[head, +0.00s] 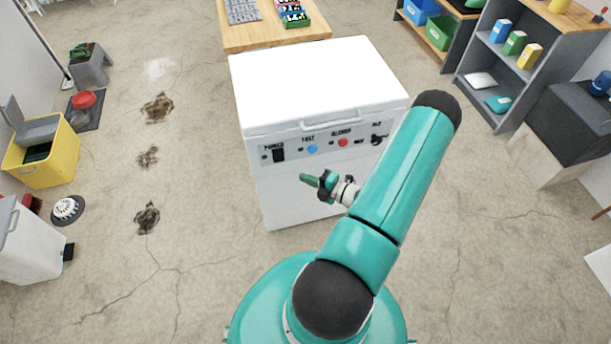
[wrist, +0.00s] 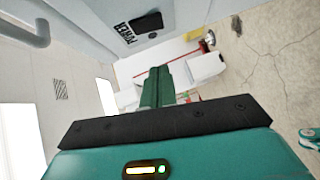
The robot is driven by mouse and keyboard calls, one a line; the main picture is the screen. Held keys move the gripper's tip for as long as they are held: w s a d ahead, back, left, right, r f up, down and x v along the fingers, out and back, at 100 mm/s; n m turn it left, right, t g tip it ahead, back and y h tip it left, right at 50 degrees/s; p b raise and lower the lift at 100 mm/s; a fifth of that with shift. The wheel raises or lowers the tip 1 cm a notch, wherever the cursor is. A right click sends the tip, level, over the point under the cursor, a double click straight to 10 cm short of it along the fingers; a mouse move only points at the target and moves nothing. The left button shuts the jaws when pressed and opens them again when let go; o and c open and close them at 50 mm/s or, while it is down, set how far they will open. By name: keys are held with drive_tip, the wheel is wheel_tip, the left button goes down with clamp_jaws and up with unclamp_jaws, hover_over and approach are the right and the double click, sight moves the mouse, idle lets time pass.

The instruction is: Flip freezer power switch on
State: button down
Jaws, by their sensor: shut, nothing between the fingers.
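The freezer (head: 315,82) is a white chest with a closed lid, standing ahead of me. Its front panel carries a black power switch (head: 278,155) at the left end, under the label POWER. The switch also shows in the wrist view (wrist: 147,23), beside the same label. My gripper (head: 308,178) is in front of the panel, below and to the right of the switch, and apart from it. In the wrist view the green fingers (wrist: 157,88) are together and hold nothing. I cannot tell whether the switch is on or off.
A blue button (head: 312,149), a red button (head: 342,142) and a dark knob (head: 377,140) share the panel. A wooden table (head: 270,35) stands behind the freezer. A yellow bin (head: 50,165) is at left, shelves (head: 515,75) at right. The floor left of the freezer has dark stains.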

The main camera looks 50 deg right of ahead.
approach(276, 160)
drive_tip(key=w+a, duration=0.2)
drive_tip(key=a, duration=0.1)
drive_tip(key=w, duration=0.1)
drive_tip(key=w+d, duration=0.1)
drive_tip(key=w, duration=0.1)
drive_tip(key=shift+d+f, duration=0.2)
drive_tip(key=shift+f, duration=0.1)
drive_tip(key=shift+w+d, duration=0.2)
drive_tip(key=shift+w, duration=0.15)
